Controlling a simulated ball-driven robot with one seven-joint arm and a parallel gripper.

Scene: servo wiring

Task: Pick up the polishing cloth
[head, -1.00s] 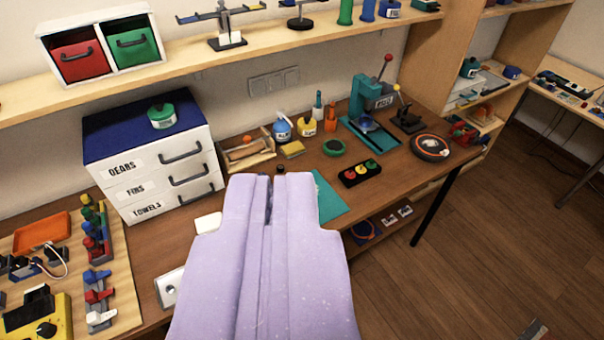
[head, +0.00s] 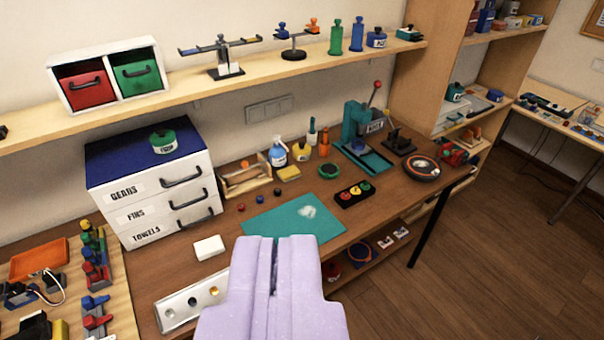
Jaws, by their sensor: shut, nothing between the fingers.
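A small folded yellow pad (head: 289,173) lies at the back of the workbench, in front of the spray bottle; it looks like the polishing cloth, though it is small in view. My lavender gripper (head: 276,240) is shut and empty. It points away over the bench, its tips in front of the near edge of the teal mat (head: 262,226) in the picture. The yellow pad is well beyond the tips and apart from them. A pale patch (head: 307,211) lies on the mat; I cannot tell what it is.
A blue spray bottle (head: 277,154), a yellow bottle (head: 301,152) and a wooden tray (head: 245,181) stand close around the pad. A green round tin (head: 329,170) is to its right. A white drawer unit (head: 150,190) stands left. A shelf (head: 200,90) runs above.

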